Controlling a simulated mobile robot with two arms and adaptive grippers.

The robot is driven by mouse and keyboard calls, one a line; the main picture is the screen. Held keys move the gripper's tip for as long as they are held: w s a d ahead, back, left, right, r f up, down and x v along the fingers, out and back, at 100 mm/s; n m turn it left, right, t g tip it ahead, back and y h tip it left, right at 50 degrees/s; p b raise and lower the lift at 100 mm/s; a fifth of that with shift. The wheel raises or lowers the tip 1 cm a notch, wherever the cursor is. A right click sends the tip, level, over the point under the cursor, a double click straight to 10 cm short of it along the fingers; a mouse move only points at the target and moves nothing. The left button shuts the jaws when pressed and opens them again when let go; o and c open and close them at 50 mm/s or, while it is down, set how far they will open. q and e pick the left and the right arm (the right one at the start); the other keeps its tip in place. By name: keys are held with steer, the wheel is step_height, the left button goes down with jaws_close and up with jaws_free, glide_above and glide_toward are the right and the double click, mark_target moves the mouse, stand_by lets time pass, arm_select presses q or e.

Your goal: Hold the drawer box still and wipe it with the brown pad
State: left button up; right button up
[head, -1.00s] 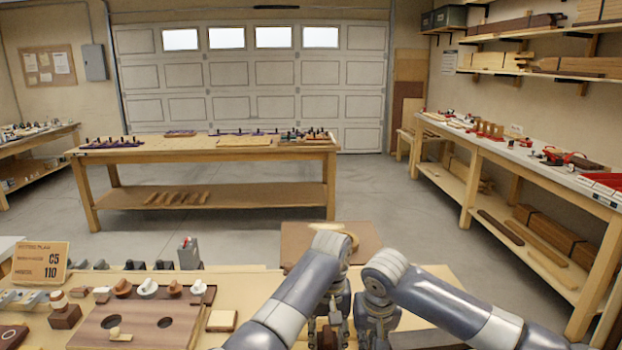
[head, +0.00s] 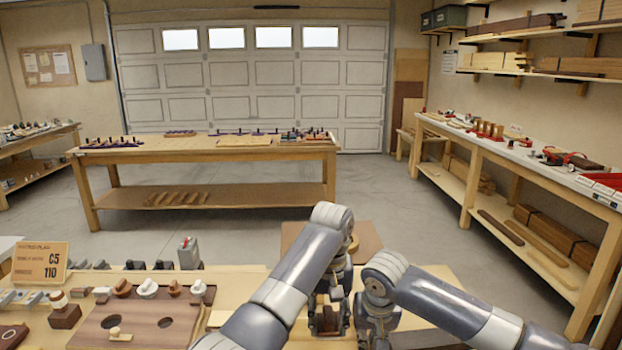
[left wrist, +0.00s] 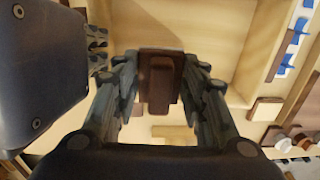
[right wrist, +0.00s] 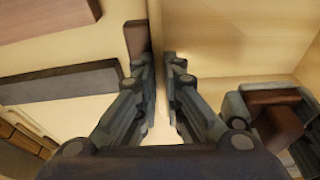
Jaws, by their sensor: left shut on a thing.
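The brown pad (left wrist: 158,85) is a dark block with a raised grip. My left gripper (left wrist: 155,75) is shut on it, over the pale wooden drawer box (left wrist: 215,75). The pad also shows in the right wrist view (right wrist: 275,120), at the right, inside the box. I cannot tell whether its underside touches the floor of the box. My right gripper (right wrist: 161,68) has its fingers close together on either side of a thin box wall. Whether they press on it is unclear. In the head view my left gripper (head: 328,318) is partly hidden by my arms.
A brown board with round holes (head: 135,322) and several knobs lies on the bench at left. A brown panel (head: 368,240) lies behind my arms.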

steer(key=o, duration=0.4)
steer(key=shift+s+a+f, duration=0.1)
steer(key=shift+f, duration=0.1)
arm_select(q)
steer(key=shift+a, duration=0.1)
steer(key=shift+f, duration=0.1)
